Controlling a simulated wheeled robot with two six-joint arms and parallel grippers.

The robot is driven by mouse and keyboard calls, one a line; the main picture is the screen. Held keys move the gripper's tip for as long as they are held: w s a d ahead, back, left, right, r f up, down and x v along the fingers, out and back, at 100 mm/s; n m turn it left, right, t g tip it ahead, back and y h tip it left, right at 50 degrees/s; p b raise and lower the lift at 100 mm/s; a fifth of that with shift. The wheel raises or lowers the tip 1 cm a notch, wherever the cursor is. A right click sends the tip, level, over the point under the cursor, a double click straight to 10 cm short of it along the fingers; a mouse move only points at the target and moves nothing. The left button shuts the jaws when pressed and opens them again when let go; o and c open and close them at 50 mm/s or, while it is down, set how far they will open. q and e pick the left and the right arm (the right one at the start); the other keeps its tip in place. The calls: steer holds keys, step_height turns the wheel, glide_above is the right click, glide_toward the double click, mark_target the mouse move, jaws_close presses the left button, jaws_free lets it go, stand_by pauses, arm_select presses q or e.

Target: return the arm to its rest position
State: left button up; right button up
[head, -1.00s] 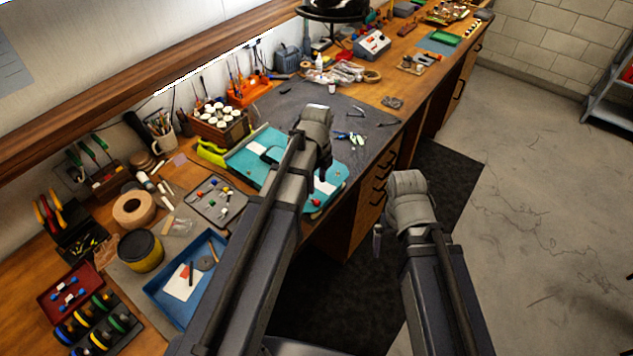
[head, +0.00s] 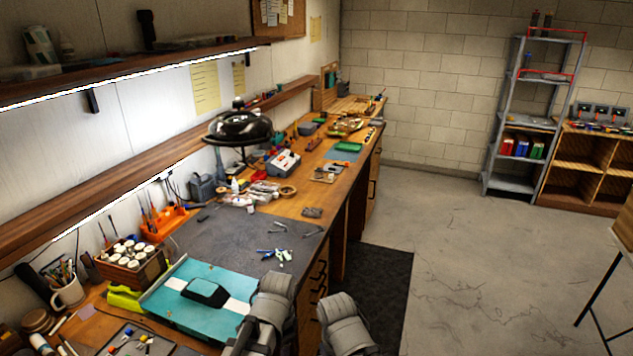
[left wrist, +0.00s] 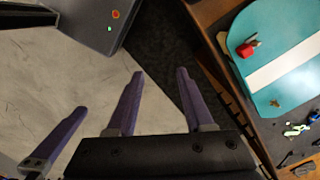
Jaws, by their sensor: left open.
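In the left wrist view my left gripper (left wrist: 160,73) is open. Its two purple fingers are apart with nothing between them, over the floor beside the bench. A third purple finger (left wrist: 55,140) shows at the lower left; it looks like part of my right gripper, whose jaws I cannot judge. In the head view only upper parts of my two arms show at the bottom edge; the grippers are out of frame. The teal racecar body (head: 175,305) with a white stripe lies on the bench, left of my left arm. It also shows in the left wrist view (left wrist: 262,85).
The long wooden bench (head: 293,205) runs along the left wall. Pliers (head: 275,254) and hand tools lie on its dark mat (head: 225,238). A magnifier lamp (head: 238,127) stands behind. Open concrete floor (head: 465,265) lies right, with a shelf rack (head: 510,185) at the back.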

arm_select(q)
steer(key=s+d+f+n+b, duration=0.2)
steer(key=s+d+n, duration=0.1)
steer(key=s+n, duration=0.2)
steer(key=shift+s+d+f+n, duration=0.15)
steer(key=shift+s+f+n, duration=0.2)
steer(key=shift+n, duration=0.55)
